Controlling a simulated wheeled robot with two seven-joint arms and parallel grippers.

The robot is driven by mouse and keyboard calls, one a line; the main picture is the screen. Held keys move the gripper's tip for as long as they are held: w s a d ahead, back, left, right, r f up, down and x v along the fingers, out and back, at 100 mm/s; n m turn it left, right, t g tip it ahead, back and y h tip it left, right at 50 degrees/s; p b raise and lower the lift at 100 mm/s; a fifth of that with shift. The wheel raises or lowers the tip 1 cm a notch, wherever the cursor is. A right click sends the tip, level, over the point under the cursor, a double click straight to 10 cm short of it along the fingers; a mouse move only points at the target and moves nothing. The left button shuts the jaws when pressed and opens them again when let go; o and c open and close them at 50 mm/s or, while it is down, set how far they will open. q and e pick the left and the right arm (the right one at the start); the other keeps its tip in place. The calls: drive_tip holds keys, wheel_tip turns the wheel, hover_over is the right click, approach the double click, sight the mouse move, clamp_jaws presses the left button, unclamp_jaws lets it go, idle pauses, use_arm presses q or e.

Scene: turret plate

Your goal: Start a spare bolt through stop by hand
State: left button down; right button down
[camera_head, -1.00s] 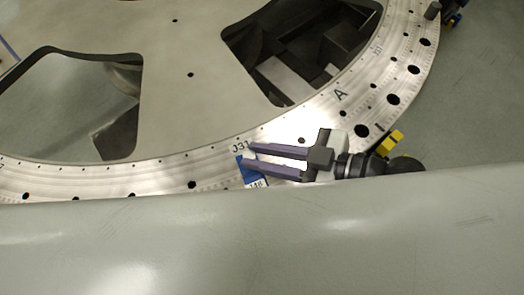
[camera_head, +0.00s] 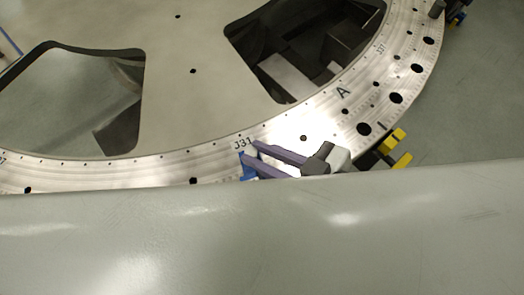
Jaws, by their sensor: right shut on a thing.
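The stop looks to be the small blue block (camera_head: 246,171) on the metal ring plate (camera_head: 130,172), just below the engraved mark J31. My right gripper (camera_head: 248,153) reaches in from the right with two purple fingers. Its fingertips are at the blue block and closed on it, with a gap showing between the fingers farther back. The lower part of the block is cut off by a grey surface in front. No loose bolt can be made out. My left gripper is not in view.
The ring has several dark holes, with larger ones (camera_head: 364,129) near the letter A. Large openings (camera_head: 80,90) cut the plate. A broad grey surface (camera_head: 260,240) fills the bottom.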

drive_tip(key=c, duration=1.5)
unclamp_jaws()
drive_tip(key=shift+d+f, duration=0.1)
drive_tip(key=shift+f, duration=0.25)
drive_tip(key=shift+c, duration=0.2)
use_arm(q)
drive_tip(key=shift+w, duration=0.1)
use_arm(e)
drive_tip(key=shift+s, duration=0.1)
drive_tip(key=shift+r, duration=0.1)
